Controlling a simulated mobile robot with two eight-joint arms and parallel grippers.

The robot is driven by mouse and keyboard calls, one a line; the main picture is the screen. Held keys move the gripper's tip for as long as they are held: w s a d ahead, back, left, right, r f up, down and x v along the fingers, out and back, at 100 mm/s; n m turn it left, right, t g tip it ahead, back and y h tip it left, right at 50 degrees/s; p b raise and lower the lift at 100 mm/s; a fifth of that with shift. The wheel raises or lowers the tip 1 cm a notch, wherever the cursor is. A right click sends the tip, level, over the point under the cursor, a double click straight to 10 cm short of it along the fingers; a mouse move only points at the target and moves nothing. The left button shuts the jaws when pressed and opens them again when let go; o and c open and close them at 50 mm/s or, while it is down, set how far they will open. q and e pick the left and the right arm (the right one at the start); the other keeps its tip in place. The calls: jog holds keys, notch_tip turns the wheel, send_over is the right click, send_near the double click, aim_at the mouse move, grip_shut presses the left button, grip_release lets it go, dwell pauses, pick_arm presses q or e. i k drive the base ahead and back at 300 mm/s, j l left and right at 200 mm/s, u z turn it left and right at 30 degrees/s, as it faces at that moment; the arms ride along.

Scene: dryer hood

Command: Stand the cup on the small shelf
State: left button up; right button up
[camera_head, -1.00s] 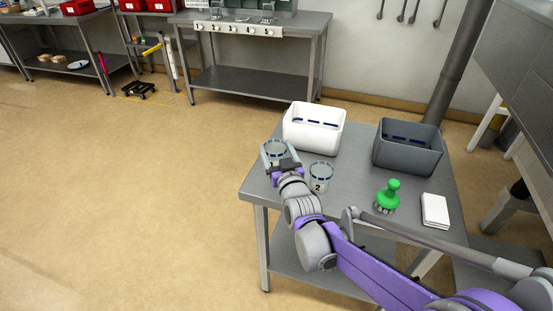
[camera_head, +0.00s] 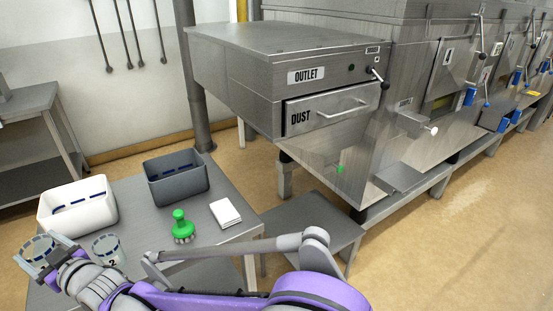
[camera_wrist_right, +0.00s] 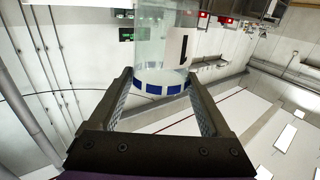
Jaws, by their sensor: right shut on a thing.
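My right gripper (camera_head: 45,256) is shut on a clear cup with a blue band (camera_head: 38,247) at the left end of the grey table. In the right wrist view the cup (camera_wrist_right: 163,55) sits between the two fingers, with its blue band near the fingertips and a dark "1" on its side. Whether it touches the table cannot be told. A second clear cup, marked 2 (camera_head: 108,247), stands just right of the gripper. A small metal shelf (camera_head: 400,177) juts from the front of the dryer. My left gripper is not in view.
On the table (camera_head: 215,190) are a white bin (camera_head: 75,215), a dark grey bin (camera_head: 178,185), a green brush (camera_head: 182,228) and white cloths (camera_head: 225,212). The DUST drawer (camera_head: 325,110) is shut. A low metal stand (camera_head: 315,228) is right of the table.

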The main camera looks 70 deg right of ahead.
aim_at(401, 175)
jog(key=k+z, duration=0.25)
jog(key=k+l+z, duration=0.1)
jog(key=k+z, duration=0.15)
jog(key=l+z, duration=0.1)
jog(key=z, duration=0.8)
jog(key=l+z, duration=0.1)
jog(key=z, duration=0.35)
jog(key=i+l, duration=0.55)
jog(key=l, duration=0.3)
jog(key=i+l, duration=0.55)
jog(key=i, duration=0.2)
